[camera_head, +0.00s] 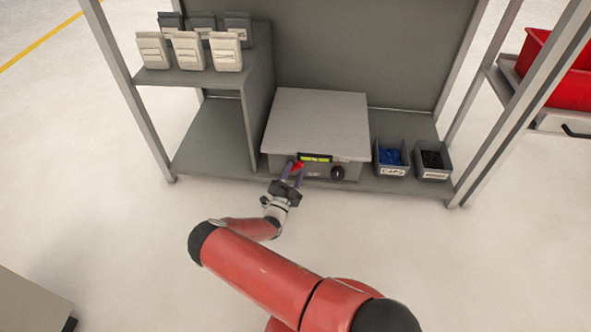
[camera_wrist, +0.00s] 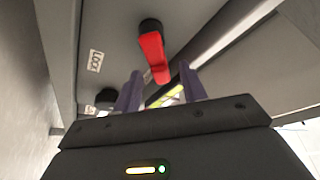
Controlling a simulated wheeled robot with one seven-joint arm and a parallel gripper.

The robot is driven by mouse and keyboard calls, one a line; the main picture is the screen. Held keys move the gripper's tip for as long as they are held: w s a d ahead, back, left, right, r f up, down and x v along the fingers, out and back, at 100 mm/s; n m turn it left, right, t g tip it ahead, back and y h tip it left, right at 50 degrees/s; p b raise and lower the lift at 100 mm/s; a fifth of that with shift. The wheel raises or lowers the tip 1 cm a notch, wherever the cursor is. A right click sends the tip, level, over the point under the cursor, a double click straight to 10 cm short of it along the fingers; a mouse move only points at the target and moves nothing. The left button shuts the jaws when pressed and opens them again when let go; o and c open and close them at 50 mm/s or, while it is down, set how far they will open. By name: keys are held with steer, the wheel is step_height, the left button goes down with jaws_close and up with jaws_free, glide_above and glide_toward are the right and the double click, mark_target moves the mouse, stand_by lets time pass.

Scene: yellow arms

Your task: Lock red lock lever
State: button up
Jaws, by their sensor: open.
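The red lock lever (camera_wrist: 153,57) hangs from a round black pivot on the front of a grey box in the wrist view. In the head view the red lever (camera_head: 298,166) shows small at the box's front left. A label reading LOCK (camera_wrist: 95,61) is beside it in the wrist view. My gripper (camera_head: 292,171) is at the front of the grey box (camera_head: 318,113). In the wrist view my gripper (camera_wrist: 160,82) has its two purple fingers apart, with the lever's free end between or just beyond their tips. I cannot tell whether they touch.
A black knob (camera_head: 337,172) and a yellow-green display (camera_head: 314,158) are on the box front. Blue-filled (camera_head: 391,157) and black-filled (camera_head: 432,160) bins stand to the right. A shelf (camera_head: 200,77) with several pale pouches is at left. Floor in front is clear.

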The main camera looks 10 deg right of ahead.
steer(key=shift+x, duration=0.85)
jaws_close()
steer(key=shift+d+f+m, duration=0.1)
steer(key=shift+m, duration=0.4)
steer(key=shift+f+m+g+y+p, duration=0.65)
steer(key=shift+m+g+p, duration=0.4)
steer(key=shift+m, duration=1.65)
steer(key=shift+f+m+g+y+p, duration=0.65)
steer(key=shift+m+p, duration=0.7)
steer(key=shift+m, duration=1.35)
steer(key=shift+f+m+g+y+p, duration=0.5)
steer(key=shift+f+m+g+p, duration=0.6)
steer(key=shift+m, duration=1.6)
steer(key=shift+r, duration=0.2)
